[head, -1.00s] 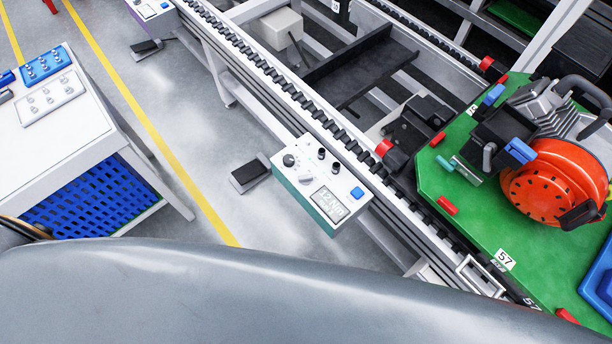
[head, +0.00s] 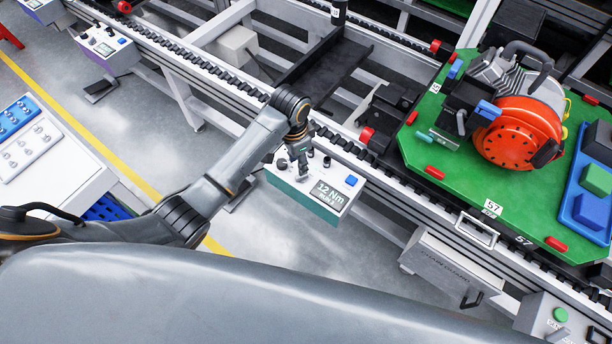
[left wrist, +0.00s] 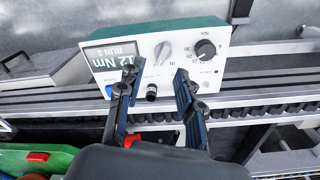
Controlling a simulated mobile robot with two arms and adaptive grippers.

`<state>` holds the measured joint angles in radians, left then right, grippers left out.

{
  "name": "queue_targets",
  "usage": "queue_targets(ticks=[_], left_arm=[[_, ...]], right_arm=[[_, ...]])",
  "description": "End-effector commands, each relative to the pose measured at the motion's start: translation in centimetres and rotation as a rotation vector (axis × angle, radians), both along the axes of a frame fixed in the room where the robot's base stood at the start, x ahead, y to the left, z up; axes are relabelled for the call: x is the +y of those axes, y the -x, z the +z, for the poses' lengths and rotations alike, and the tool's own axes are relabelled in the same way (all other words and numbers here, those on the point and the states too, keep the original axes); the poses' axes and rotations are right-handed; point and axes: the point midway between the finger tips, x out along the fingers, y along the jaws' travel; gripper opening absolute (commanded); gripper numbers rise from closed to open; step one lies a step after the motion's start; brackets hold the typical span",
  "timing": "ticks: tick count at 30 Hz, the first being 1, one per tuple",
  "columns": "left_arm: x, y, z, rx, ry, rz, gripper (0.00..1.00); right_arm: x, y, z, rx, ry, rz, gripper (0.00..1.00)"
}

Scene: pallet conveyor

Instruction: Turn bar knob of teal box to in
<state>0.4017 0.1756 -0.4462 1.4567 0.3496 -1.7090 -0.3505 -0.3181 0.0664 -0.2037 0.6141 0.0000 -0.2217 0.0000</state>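The teal box (head: 300,200) has a white control face and hangs on the near side of the conveyor. In the left wrist view, its grey bar knob (left wrist: 163,52) lies between a "12 Nm" display (left wrist: 112,56) and a black dial (left wrist: 205,48). An "IN" mark is printed just below the bar knob; its exact setting is hard to tell. My left gripper (head: 301,172) is over the box face in the head view. In the left wrist view its fingers (left wrist: 156,70) are open, the bar knob beyond and between their tips. My right gripper is not in view.
Small black knobs (left wrist: 151,92) and a blue button (head: 351,180) are on the same face. A green pallet (head: 425,160) with an orange-red machine (head: 518,132) stands on the conveyor to the right. A purple box (head: 105,50) hangs further left. A white table (head: 50,175) is at the left.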

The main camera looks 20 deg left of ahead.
Motion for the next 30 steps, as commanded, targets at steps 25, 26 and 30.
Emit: queue_targets(ticks=[25, 26, 30], left_arm=[[0.0, -1.5, -5.8, 0.030, -0.041, -0.097, 0.36], [0.0, -1.5, -6.3, 0.029, -0.041, -0.097, 0.36], [0.1, -1.6, -7.9, 0.027, -0.042, -0.097, 0.36]], right_arm=[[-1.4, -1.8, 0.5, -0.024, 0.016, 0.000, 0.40], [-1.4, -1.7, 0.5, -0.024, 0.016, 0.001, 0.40], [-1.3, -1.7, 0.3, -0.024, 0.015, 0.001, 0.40]])
